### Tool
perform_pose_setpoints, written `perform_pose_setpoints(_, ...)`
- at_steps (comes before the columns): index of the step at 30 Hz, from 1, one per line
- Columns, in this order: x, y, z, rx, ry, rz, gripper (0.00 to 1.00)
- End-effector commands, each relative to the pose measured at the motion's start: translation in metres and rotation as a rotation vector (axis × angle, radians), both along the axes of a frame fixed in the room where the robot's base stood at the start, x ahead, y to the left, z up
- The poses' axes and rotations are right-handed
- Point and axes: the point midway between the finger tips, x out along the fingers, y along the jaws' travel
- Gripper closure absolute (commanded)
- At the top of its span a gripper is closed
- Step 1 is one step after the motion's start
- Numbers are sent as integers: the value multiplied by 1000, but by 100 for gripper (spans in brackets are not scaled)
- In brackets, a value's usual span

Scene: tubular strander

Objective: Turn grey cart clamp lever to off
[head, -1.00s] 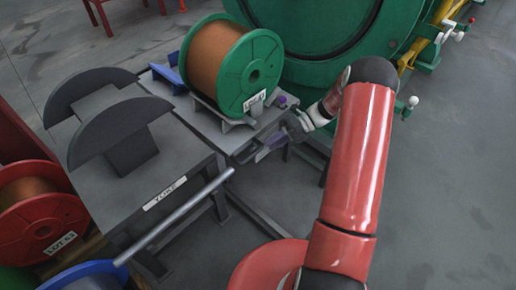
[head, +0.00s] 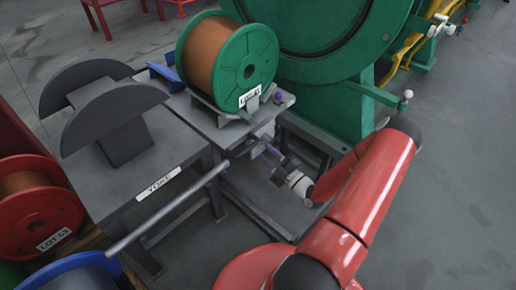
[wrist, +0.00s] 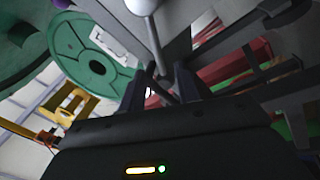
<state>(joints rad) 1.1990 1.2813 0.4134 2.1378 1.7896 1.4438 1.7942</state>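The grey cart (head: 207,122) carries a green-flanged copper spool (head: 230,62) marked with a white label. A purple knob (head: 279,97) sits on the cart's top right corner. My gripper (head: 272,158) is below the cart's front right edge. In the wrist view my gripper (wrist: 160,82) has its two dark fingers apart. A grey rod with a pale ball end (wrist: 143,5) comes down from the top towards the gap between the fingers; it looks like the clamp lever. I cannot tell whether a finger touches it. The spool's green flange (wrist: 92,55) shows at left.
A grey yoke table (head: 165,150) with two dark half-round plates stands left of the cart. A metal bar (head: 165,212) sticks out from it towards me. The green machine (head: 325,95) stands behind. Red (head: 38,215) and blue spools lie at lower left. Floor at right is clear.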

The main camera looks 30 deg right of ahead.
Motion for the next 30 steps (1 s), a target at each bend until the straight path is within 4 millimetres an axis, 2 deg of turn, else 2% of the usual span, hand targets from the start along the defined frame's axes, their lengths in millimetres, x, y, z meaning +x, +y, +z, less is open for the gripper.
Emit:
perform_pose_setpoints(3,18,7,4,-1,-2,4,68)
perform_pose_setpoints(9,37,12,8,-2,-1,2,68)
perform_pose_setpoints(18,40,13,9,-3,0,2,68)
perform_pose_setpoints(19,40,13,9,-3,0,2,69)
perform_pose_setpoints(26,40,13,9,-3,0,2,99)
perform_pose_setpoints(30,40,13,9,-3,0,2,100)
